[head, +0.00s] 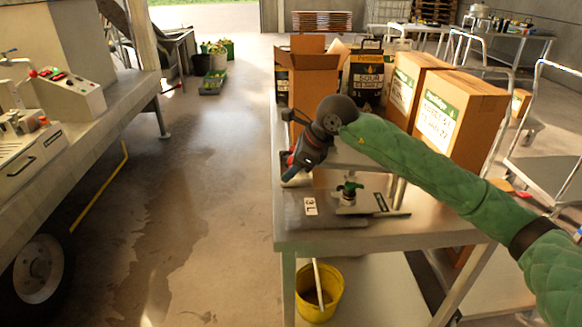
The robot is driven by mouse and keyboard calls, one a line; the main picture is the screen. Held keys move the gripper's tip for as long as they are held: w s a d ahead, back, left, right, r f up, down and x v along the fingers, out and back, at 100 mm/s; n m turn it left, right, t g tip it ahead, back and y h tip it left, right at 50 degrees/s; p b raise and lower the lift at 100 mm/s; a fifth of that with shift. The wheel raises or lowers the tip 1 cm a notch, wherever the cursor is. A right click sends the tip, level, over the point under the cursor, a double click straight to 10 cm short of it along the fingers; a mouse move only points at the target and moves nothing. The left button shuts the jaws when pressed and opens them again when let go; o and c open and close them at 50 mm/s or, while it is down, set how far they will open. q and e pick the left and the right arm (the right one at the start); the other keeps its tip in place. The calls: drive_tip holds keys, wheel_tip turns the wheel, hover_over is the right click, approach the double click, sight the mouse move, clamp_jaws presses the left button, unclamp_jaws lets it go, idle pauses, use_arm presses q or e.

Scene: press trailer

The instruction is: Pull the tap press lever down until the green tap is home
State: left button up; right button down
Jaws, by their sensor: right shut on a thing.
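The green tap (349,187) stands upright on a pale fitting on the near part of the metal table; I cannot tell how deep it sits. Below it lies a flat grey piece with a 3L label (310,206). My right gripper (292,168), on the green-sleeved arm from the right, is left of and above the tap. It is shut on what seems to be the tap press lever, with red and blue parts showing at its jaws. The hand hides most of the lever and the press frame. My left gripper is out of view.
Cardboard boxes (458,112) and an open carton (306,75) stand at the back of the metal table (400,236). A yellow bucket (319,292) is beneath its front. A bench with a control box (68,92) is at left. The floor between is clear.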

drive_tip(key=c, duration=0.9)
unclamp_jaws()
drive_tip(key=shift+d, duration=0.15)
drive_tip(key=shift+s+d+r, duration=0.1)
drive_tip(key=shift+d+r, duration=0.2)
drive_tip(key=shift+r, duration=0.15)
drive_tip(key=b+v, duration=0.1)
drive_tip(key=v, duration=0.4)
drive_tip(key=shift+b, duration=0.3)
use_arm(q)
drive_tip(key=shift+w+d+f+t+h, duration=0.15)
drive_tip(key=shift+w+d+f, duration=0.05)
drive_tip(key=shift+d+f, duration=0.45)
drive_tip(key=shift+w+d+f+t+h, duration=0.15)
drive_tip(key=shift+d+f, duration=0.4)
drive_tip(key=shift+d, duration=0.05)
use_arm(e)
drive_tip(key=shift+v, duration=0.85)
